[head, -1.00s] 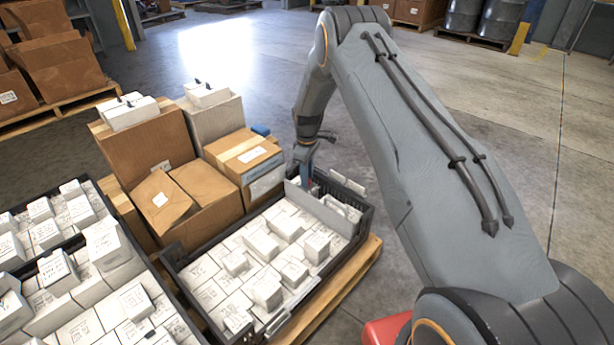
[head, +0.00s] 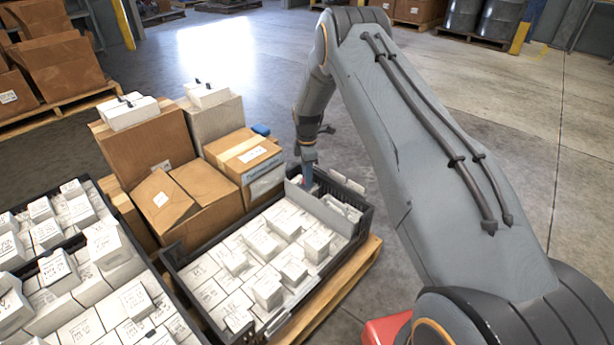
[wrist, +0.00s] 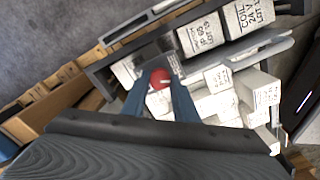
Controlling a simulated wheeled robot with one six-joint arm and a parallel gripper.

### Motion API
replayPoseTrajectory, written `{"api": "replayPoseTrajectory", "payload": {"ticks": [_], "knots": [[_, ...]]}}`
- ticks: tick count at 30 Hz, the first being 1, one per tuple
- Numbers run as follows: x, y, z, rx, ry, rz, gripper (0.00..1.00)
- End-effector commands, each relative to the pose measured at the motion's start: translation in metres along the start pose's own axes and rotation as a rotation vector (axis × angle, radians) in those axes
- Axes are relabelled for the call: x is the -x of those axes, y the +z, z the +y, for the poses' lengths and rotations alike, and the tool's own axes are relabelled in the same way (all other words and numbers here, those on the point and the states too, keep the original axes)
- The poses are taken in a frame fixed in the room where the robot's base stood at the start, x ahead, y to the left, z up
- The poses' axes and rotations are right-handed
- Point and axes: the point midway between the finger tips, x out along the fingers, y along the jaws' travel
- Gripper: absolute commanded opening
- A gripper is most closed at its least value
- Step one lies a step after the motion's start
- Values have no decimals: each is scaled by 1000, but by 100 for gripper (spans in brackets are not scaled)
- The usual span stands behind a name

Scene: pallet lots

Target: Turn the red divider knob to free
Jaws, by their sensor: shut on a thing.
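The red divider knob (wrist: 160,78) shows in the wrist view between the tips of my gripper's two blue-grey fingers. My gripper (wrist: 158,88) is shut on the knob. A small pale mark shows on the knob's face, but its setting cannot be read. In the head view my gripper (head: 307,180) reaches down at the far end of the black crate (head: 366,215), beside the grey divider (head: 318,212).
White boxes (head: 265,245) fill the crate on the near side of the divider. Cardboard boxes (head: 240,155) stand close to the left of my gripper. The crate rests on a wooden pallet (head: 325,300). Bare floor (head: 470,120) lies to the right.

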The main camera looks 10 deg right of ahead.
Motion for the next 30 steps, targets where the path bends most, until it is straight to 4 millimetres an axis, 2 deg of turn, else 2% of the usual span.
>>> {"api": "replayPoseTrajectory", "payload": {"ticks": [13,14,16,26,30], "knots": [[-1,2,-1,7,-2,-1,4],[-1,2,-1,7,-2,-1,31],[-1,2,-1,7,-2,-1,43],[1,-1,0,9,0,0,45],[9,-1,0,8,1,0,45]]}}
